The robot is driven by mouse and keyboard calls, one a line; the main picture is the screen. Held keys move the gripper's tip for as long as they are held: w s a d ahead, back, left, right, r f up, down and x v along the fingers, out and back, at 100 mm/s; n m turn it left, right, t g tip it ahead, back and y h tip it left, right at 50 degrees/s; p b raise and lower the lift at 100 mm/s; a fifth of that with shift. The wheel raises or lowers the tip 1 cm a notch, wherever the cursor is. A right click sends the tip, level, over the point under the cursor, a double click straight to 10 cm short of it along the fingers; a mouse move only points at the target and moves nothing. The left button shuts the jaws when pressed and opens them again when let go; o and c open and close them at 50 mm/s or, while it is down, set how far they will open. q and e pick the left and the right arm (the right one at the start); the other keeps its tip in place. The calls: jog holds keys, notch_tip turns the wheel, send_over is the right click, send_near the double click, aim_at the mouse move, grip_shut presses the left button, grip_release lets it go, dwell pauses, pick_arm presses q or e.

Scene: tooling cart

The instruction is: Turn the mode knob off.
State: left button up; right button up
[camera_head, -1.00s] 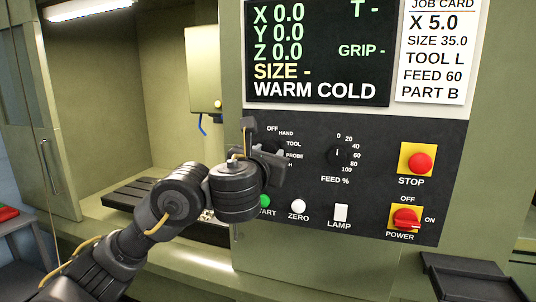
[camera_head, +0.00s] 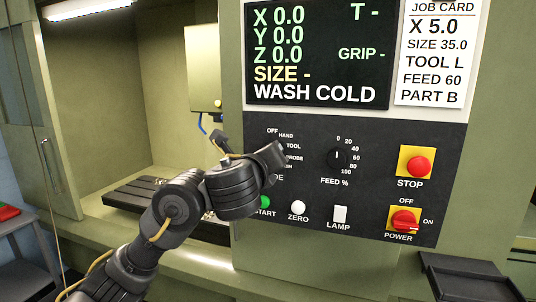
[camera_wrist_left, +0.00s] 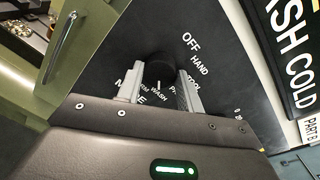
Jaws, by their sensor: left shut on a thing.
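The black mode knob (camera_wrist_left: 160,70) shows in the left wrist view on the dark panel, between the two fingers of my left gripper (camera_wrist_left: 160,82). The gripper is shut on the knob. A short white mark on the knob points at the word WASH. OFF, HAND and TOOL run along the right of the knob, and part of PROBE is hidden by a finger. In the head view my left gripper (camera_head: 250,155) covers the knob. The display (camera_head: 318,55) reads WASH COLD. My right gripper is in neither view.
The feed knob (camera_head: 340,157) is just right of my gripper. The green START button (camera_head: 264,203), white ZERO button (camera_head: 298,208) and LAMP switch (camera_head: 340,214) lie below. The red STOP button (camera_head: 418,166) and red POWER switch (camera_head: 404,220) are farther right.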

pick_arm(q)
jog(key=shift+a+f+n+h+b, duration=0.1)
jog(key=shift+n+h+b, duration=0.45)
jog(key=shift+n, duration=5.8)
jog(key=shift+a+n+h+b, duration=0.1)
jog(key=shift+n+h+b, duration=0.4)
jog(key=shift+n, duration=6.15)
jog(key=o, duration=1)
